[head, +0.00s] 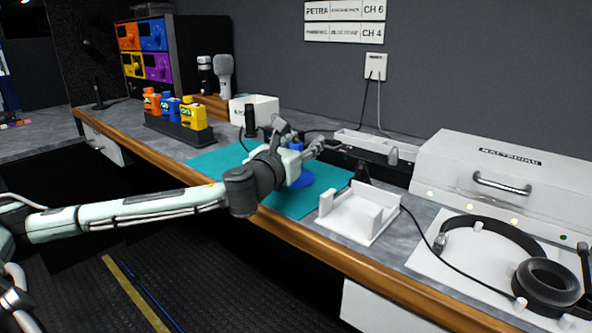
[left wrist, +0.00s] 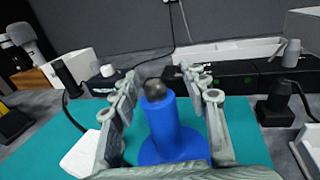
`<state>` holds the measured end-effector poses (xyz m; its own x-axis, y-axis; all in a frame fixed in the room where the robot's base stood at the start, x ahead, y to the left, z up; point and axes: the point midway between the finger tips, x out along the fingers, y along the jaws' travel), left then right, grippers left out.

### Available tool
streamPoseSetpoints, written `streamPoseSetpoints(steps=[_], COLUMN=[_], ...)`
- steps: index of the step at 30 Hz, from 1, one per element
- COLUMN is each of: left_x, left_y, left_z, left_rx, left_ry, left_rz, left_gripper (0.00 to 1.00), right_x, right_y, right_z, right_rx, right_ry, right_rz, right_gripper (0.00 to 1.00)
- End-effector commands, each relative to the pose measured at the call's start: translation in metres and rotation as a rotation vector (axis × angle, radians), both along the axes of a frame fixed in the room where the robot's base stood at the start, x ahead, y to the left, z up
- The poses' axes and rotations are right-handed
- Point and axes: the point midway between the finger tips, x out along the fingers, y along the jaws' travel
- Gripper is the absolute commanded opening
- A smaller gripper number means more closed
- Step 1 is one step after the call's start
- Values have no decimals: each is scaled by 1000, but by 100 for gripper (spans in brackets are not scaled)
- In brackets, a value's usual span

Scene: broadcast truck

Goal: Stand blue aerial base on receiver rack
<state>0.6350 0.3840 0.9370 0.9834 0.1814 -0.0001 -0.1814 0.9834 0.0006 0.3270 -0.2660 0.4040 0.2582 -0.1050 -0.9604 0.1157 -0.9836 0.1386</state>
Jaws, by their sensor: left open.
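The blue aerial base (head: 304,180) stands upright on the teal mat (head: 222,160), largely hidden behind my left gripper in the head view. In the left wrist view, the blue aerial base (left wrist: 172,132) shows a wide foot, a blue post and a dark rounded top. My left gripper (head: 302,139) is open, with one finger on each side of the post; its fingers also show in the left wrist view (left wrist: 162,92). I cannot tell whether they touch it. The receiver rack (head: 181,45) stands at the back left, with orange, blue, yellow and purple units. My right gripper is not in view.
Orange, blue and yellow packs stand in a dark holder (head: 180,132) in front of the rack. Microphones (head: 223,75) and a white box (head: 262,106) stand behind the mat. A white cradle (head: 358,215), a headset (head: 545,282) and a white case (head: 500,185) occupy the right side.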

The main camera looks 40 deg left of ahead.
Motion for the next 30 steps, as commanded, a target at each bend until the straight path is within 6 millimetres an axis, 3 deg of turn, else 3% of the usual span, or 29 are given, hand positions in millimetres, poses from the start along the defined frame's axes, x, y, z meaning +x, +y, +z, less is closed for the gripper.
streamPoseSetpoints(steps=[2, 12, 30], left_x=[0, 0, 0], left_y=[0, 0, 0], left_z=[0, 0, 3], left_rx=[0, 0, 1], left_ry=[0, 0, -3], left_rz=[0, 0, 0], left_gripper=[41, 0, 0], right_x=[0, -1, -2], right_y=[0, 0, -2], right_z=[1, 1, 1], right_rx=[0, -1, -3], right_ry=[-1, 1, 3], right_rz=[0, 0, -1], right_gripper=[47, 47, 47])
